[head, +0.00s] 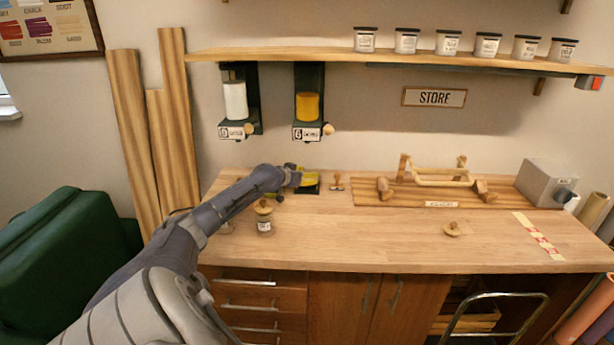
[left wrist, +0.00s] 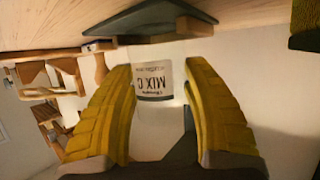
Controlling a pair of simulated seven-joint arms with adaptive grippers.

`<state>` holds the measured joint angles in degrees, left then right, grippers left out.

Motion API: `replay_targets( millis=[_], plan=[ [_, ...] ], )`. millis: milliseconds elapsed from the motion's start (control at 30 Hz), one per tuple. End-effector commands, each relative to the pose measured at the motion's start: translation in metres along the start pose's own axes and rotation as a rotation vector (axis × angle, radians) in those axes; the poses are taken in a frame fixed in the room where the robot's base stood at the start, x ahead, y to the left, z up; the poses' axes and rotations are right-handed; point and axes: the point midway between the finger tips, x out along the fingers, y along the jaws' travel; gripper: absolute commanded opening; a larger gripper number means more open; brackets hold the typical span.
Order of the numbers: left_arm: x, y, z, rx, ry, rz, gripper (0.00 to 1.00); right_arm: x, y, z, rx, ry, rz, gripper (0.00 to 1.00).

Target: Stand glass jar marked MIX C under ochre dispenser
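The glass jar marked MIX C (left wrist: 154,82) shows upside down between the yellow fingers in the left wrist view. Its label is plain; its clear walls are hard to make out. My left gripper (head: 307,179) has a finger on each side of the jar and looks shut on it. In the head view it is over a black pad (head: 311,187), below the ochre dispenser (head: 308,108); the jar is not distinct there. In the wrist view the jar is at the pad (left wrist: 165,22); I cannot tell whether it touches. My right gripper is not in view.
A dispenser with white pigment (head: 235,100) hangs left of the ochre one. A stamp (head: 337,182), a wooden rack (head: 440,193) and a loose lid (head: 452,230) are to the right. The front middle is clear.

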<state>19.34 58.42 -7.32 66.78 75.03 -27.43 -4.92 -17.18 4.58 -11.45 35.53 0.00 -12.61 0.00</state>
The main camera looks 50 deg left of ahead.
Motion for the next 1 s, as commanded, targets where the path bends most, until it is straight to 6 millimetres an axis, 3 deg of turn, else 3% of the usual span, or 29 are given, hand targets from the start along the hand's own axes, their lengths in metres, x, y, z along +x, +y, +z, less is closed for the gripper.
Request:
replay_targets(
  millis=[200, 567, 1000],
  plan=[
    [0.000, 0.000, 0.000, 0.000, -0.001, 0.000, 0.73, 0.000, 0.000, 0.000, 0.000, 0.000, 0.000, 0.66],
    [-0.003, 0.000, -0.001, 0.002, -0.001, 0.000, 0.73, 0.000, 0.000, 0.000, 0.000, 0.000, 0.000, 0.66],
    [-0.041, -0.001, 0.000, 0.003, -0.003, -0.001, 0.73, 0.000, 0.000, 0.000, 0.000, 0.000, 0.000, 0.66]
  ],
)
